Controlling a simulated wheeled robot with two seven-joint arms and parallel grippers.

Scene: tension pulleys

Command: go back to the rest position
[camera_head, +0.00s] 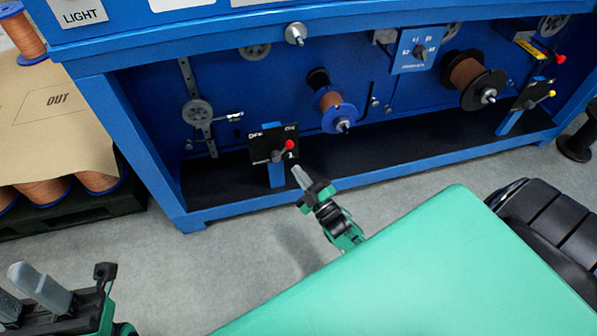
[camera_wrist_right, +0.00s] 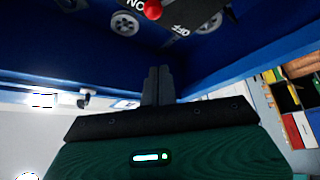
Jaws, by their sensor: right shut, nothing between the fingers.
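My right gripper (camera_head: 298,172) is in front of the blue machine, just below and right of a small black switch panel with a red-knobbed lever (camera_head: 289,145). Its fingers are together and empty. In the right wrist view the closed fingers (camera_wrist_right: 157,84) point toward the machine, and the red knob (camera_wrist_right: 153,10) and the ON and OFF lettering show at the top, apart from the fingertips. My left gripper (camera_head: 28,284) is at the lower left over the floor. Its two grey fingers show apart with nothing between them.
The blue machine (camera_head: 120,120) carries spools (camera_head: 338,108), pulleys (camera_head: 197,113) and a dial panel (camera_head: 417,51). A pallet (camera_head: 75,212) with copper spools and cardboard stands at the left. Grey floor (camera_head: 225,260) is clear in front of the machine.

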